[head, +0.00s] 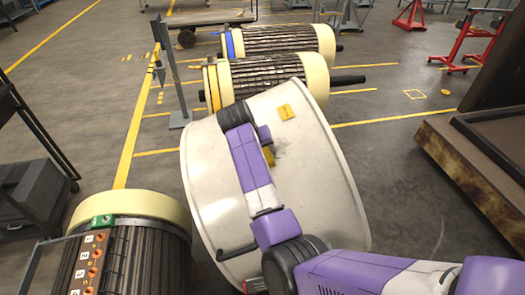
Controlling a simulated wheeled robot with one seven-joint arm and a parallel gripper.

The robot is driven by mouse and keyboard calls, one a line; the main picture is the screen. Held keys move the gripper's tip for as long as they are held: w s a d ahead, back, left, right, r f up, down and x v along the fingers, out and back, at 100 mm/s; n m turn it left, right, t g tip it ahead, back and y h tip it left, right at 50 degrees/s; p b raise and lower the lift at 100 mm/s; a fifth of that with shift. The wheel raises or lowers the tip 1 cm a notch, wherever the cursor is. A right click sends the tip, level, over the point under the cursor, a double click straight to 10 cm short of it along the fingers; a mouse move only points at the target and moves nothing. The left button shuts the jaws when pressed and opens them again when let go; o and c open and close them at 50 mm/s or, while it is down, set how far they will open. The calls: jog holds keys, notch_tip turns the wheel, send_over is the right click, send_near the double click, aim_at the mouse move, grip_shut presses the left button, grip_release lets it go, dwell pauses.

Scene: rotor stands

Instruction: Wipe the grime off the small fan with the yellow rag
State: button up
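A large off-white drum-shaped body (320,190), which looks like the small fan, fills the middle of the head view, tilted, with its broad face toward me. A faint grey smudge (280,152) marks that face. A small yellow piece (268,156), perhaps the yellow rag, shows beside the smudge, just below my gripper (265,138). Another yellow block (286,111) sits higher on the face; I cannot tell what it is. My purple arm reaches across the face from the lower right. The fingers are too small and hidden to read, and I cannot tell whether they hold the yellow piece.
Two dark ribbed rotors with cream ends, one nearer (265,80) and one farther (280,40), lie behind the drum. Another ribbed rotor (140,250) with a numbered control panel stands at lower left. A rusty-edged platform (470,185) is at right.

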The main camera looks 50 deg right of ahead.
jog(key=shift+r, duration=0.1)
jog(key=p+v, duration=0.3)
jog(key=shift+a+r, duration=0.1)
jog(key=shift+r, duration=0.15)
jog(key=shift+v, duration=1.15)
jog(key=v, duration=0.3)
jog(key=shift+b+x, duration=1.35)
jog(key=shift+x, duration=2.25)
jog(key=shift+b+x, duration=0.5)
jog(key=shift+x, duration=0.45)
